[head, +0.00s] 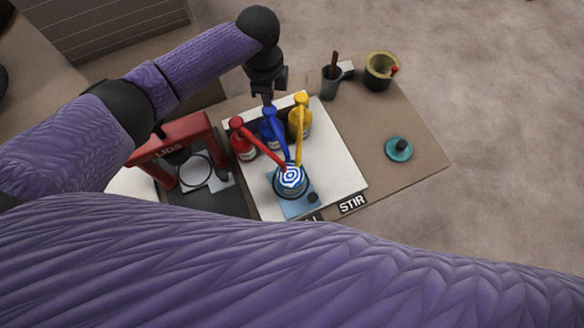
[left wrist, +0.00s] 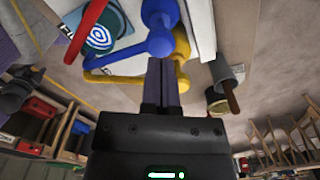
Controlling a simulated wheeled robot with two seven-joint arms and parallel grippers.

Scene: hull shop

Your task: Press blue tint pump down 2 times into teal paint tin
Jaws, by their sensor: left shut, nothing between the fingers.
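The blue tint pump (head: 270,130) stands between the red pump (head: 243,143) and the yellow pump (head: 300,118). Its spout reaches over an open tin (head: 277,187) with a blue and white spiral on top; the tin's teal colour is hard to confirm. My left gripper (head: 268,101) is shut and empty, pointing down at the head of the blue pump. In the left wrist view its fingers (left wrist: 160,82) are close to the blue pump head (left wrist: 159,42); whether they touch I cannot tell. The tin also shows there (left wrist: 99,38). My right gripper is out of view.
A red press-like stand (head: 183,132) is left of the pumps. A dark cup with a stick (head: 331,82), a pot (head: 381,70) and a teal lid with a dark knob (head: 399,149) are to the right. A STIR label (head: 352,203) lies at the board's front edge.

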